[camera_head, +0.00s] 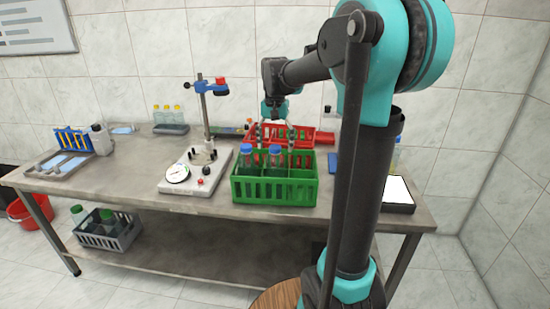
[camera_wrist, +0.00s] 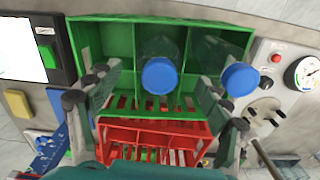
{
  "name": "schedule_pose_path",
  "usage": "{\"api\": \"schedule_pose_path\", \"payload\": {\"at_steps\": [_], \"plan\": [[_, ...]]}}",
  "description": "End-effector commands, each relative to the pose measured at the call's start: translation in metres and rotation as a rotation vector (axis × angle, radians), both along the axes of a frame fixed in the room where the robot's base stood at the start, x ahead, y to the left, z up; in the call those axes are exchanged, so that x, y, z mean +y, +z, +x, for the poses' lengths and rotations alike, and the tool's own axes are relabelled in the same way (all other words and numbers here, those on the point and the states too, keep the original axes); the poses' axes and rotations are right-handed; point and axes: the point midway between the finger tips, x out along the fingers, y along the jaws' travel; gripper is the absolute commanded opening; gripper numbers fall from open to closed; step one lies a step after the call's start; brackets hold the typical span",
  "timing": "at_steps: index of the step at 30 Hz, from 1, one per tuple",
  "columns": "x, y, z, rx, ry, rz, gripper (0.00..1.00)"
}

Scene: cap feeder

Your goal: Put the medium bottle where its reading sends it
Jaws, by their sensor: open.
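Two dark bottles with blue caps stand upright in the green crate, the left one (camera_head: 249,162) and the right one (camera_head: 275,160). I cannot tell which is the medium one. The green crate (camera_head: 275,192) has several compartments, and those on its right look empty. In the wrist view one blue-capped bottle (camera_wrist: 160,76) lies between my fingers in the picture and the other (camera_wrist: 240,79) is beyond the right finger. My gripper (camera_head: 274,132) is open and empty above the crates. The gauge device (camera_head: 185,178) has a round white dial, too small to read.
A red crate (camera_head: 305,133) stands behind the green one. A metal stand (camera_head: 206,110) rises left of them. Yellow-capped bottles (camera_head: 168,115) stand in back, a blue tube rack (camera_head: 72,140) at left. A grey crate (camera_head: 108,232) with green-capped bottles is below. A white-topped pad (camera_head: 398,192) lies right.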

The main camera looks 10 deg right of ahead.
Motion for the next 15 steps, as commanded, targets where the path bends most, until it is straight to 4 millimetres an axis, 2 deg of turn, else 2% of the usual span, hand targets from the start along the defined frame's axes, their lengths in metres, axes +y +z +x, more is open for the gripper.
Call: {"api": "schedule_pose_path", "payload": {"at_steps": [3, 8, 11, 15], "plan": [[0.000, 0.015, 0.000, 0.000, 0.000, 0.000, 0.78], [-0.001, 0.021, -0.003, -0.006, 0.006, 0.001, 0.78], [-0.005, 0.006, -0.018, -0.033, 0.035, 0.002, 0.78], [-0.016, -0.037, -0.056, -0.104, 0.112, 0.001, 0.78]]}}
